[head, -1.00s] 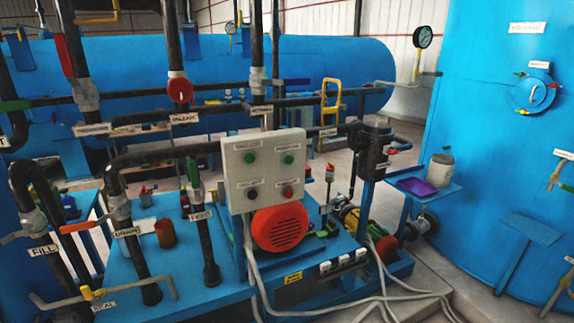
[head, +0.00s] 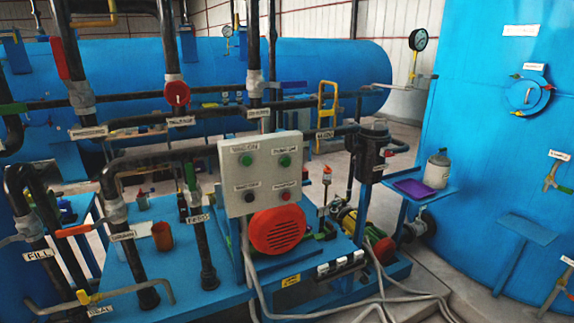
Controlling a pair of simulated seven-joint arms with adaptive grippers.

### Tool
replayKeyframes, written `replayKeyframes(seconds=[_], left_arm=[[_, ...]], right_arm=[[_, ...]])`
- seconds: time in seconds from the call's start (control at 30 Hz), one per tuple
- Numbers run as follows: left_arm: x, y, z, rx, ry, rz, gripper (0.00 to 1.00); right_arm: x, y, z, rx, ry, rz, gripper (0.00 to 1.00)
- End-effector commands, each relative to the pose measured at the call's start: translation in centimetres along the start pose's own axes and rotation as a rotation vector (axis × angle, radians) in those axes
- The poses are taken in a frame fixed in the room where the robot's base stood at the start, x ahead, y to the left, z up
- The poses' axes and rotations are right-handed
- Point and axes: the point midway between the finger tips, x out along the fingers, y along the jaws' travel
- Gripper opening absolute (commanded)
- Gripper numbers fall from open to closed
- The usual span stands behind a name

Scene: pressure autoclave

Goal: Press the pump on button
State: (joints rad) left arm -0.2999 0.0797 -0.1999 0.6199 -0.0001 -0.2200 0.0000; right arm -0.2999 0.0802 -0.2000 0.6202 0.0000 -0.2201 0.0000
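A pale grey control box (head: 264,176) stands upright near the middle of the head view, above the blue skid. Its front has a green button at upper left (head: 246,160), a green button at upper right (head: 284,160), a black button at lower left (head: 249,197) and a red button at lower right (head: 286,197). Each has a small white label too blurred to read surely, so I cannot tell which is pump on. Nothing covers the buttons. Neither of my grippers is in view.
A red round motor cover (head: 278,229) sits just below the box. Black pipes with valves (head: 196,217) rise to its left. A small shelf (head: 446,193) with a purple tray (head: 413,188) and a jug (head: 437,169) is at right, before a large blue tank (head: 500,160).

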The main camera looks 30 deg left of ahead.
Motion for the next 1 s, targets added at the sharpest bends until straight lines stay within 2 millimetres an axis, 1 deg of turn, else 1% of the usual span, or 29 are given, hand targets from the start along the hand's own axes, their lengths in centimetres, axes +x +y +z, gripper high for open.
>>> replayKeyframes(seconds=[0.03, 0.27, 0.3, 1.0], left_arm=[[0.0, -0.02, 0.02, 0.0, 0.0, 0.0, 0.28], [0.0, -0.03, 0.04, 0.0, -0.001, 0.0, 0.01], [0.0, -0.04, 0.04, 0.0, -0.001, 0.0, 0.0], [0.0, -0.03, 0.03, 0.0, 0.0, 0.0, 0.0]], right_arm=[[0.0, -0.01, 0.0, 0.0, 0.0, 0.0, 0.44], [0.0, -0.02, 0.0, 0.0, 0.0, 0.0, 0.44], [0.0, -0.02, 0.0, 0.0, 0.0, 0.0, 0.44], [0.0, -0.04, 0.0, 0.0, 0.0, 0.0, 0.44]])
